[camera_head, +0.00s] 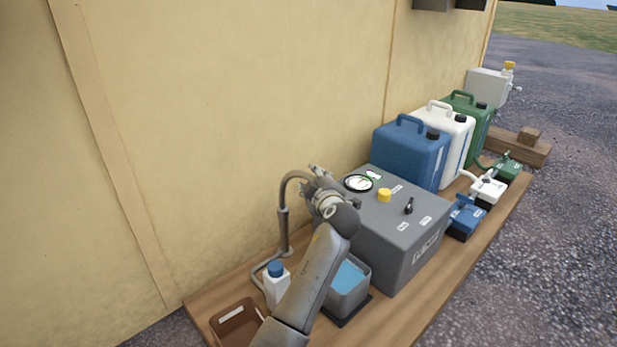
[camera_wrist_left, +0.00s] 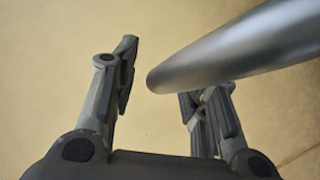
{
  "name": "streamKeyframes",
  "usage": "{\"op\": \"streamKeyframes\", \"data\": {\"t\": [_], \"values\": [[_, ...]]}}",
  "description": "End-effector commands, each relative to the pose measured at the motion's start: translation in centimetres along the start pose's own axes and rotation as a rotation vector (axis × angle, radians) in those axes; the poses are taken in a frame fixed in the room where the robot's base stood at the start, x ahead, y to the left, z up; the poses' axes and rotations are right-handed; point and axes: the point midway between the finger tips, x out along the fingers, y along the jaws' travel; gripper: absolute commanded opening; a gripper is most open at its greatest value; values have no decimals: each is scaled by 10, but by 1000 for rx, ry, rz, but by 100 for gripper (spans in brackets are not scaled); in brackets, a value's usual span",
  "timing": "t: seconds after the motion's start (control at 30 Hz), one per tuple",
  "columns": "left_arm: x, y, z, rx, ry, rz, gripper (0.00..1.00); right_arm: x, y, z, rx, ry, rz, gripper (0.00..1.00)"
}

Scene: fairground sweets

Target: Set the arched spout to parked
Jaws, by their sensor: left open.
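The arched spout (camera_head: 284,210) is a grey pipe that stands upright near the wall at the back left of the bench. Its top bends over to the right, towards my left gripper (camera_head: 317,174). My left gripper is open at the end of this bend, and the arm partly hides the area below. In the left wrist view the smooth grey tube of the spout (camera_wrist_left: 240,50) comes in from the upper right, and its end lies between the two spread fingers (camera_wrist_left: 163,75). I cannot tell whether a finger touches it. My right gripper is not in view.
A grey box (camera_head: 400,235) with a gauge (camera_head: 358,183), yellow cap and black lever stands right of my arm. A grey basin (camera_head: 352,285) with blue liquid, a white bottle (camera_head: 276,287) and a brown tray (camera_head: 228,325) are near. Blue, white and green canisters (camera_head: 410,150) stand behind.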

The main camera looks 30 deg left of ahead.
Motion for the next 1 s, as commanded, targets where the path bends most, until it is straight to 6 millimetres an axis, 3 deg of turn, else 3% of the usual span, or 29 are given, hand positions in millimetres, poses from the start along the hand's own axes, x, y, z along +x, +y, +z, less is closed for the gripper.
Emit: {"op": "streamKeyframes", "data": {"t": [0.3,0.63,1.0], "values": [[-1,0,1,0,0,-1,41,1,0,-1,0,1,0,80],[-1,0,1,0,-1,0,0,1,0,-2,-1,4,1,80],[-1,0,0,2,-6,4,0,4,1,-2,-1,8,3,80]]}}
